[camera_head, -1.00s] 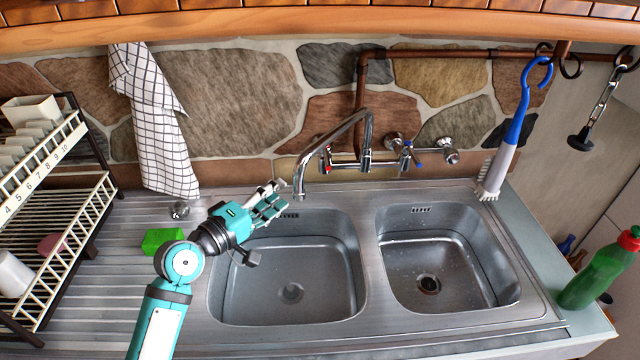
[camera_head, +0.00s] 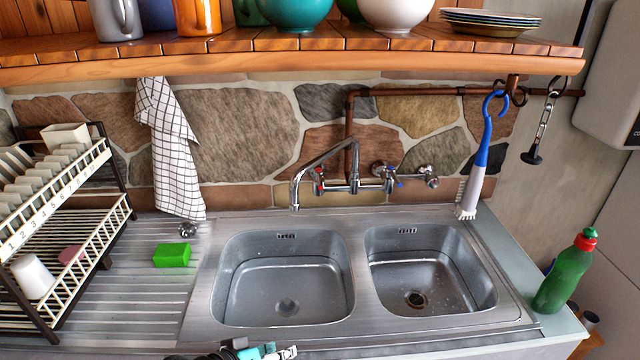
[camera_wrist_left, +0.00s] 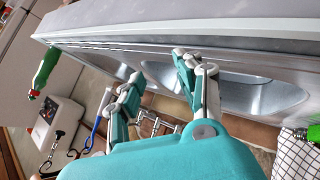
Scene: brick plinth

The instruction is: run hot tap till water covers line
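The mixer tap (camera_head: 353,188) is on the stone wall behind the sink, with a red-marked handle (camera_head: 319,176) on the left and a blue-marked one (camera_head: 392,182) on the right. Its curved spout (camera_head: 296,190) points toward the left basin (camera_head: 255,285). No stream of water shows from the spout. My left gripper (camera_head: 262,352) is at the bottom edge, in front of the sink and away from the tap. In the left wrist view its fingers (camera_wrist_left: 160,88) are apart and empty. My right gripper is not in view.
A green sponge (camera_head: 172,255) lies on the drainboard, beside a dish rack (camera_head: 75,230). A checked towel (camera_head: 172,155) and a blue-handled brush (camera_head: 478,170) hang behind. A green bottle (camera_head: 567,275) stands right. A wooden shelf (camera_head: 290,55) with crockery overhangs the wall.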

